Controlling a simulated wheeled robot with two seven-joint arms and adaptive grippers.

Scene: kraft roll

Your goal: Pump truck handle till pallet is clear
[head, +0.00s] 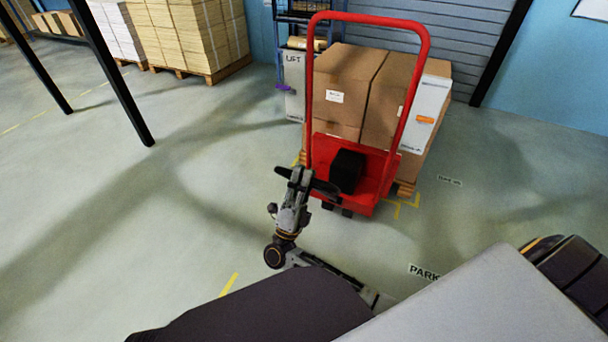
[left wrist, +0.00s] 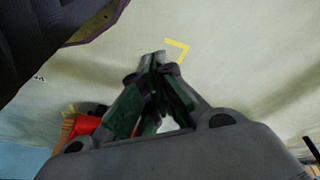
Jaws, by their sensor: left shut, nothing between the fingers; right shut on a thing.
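The red pallet truck (head: 372,193) stands in the middle of the head view, with a black block (head: 347,171) on its body. Its tall looped red handle (head: 370,18) rises above it. Behind it, a wooden pallet (head: 405,188) carries large cardboard boxes (head: 398,85). I cannot tell whether the pallet touches the floor. My right gripper (head: 309,180) is shut low on the left upright of the handle. My left gripper (left wrist: 158,56) is shut and empty in the left wrist view, over the floor. A red part of the truck (left wrist: 88,126) shows at lower left there.
Stacked goods on a pallet (head: 205,75) stand at the back left, beyond dark posts (head: 110,75). A shutter (head: 470,30) is behind. Open floor lies to the left.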

